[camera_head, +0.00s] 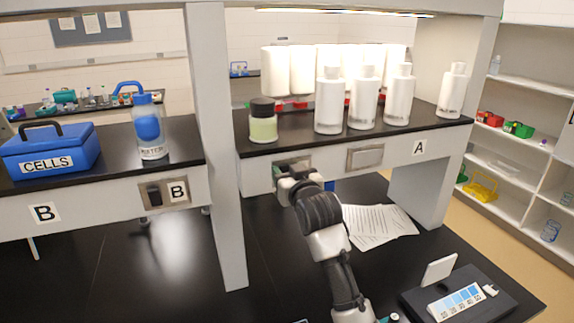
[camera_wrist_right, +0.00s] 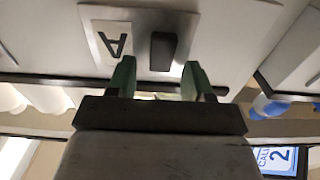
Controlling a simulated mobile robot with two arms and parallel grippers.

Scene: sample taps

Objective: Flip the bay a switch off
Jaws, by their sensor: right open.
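The bay A switch shows in the right wrist view as a dark rocker (camera_wrist_right: 163,51) on a light metal plate (camera_wrist_right: 137,67), beside an upside-down letter A label (camera_wrist_right: 112,38). My right gripper (camera_wrist_right: 157,82) is open and empty, its two green-tinted fingers spread in front of the plate. The rocker lies between the lines of the fingers, and I cannot tell whether they touch it. In the head view my right gripper (camera_head: 285,175) covers the rocker, with part of the plate (camera_head: 301,160) showing around it. My left gripper is out of view.
White bottles (camera_head: 328,102) and a green jar (camera_head: 263,122) stand on the shelf above the panel. A blank metal plate (camera_head: 365,157) lies to the right. Bay B's switch (camera_head: 154,194) is at left, past a grey post (camera_head: 222,150). Papers (camera_head: 375,225) lie below.

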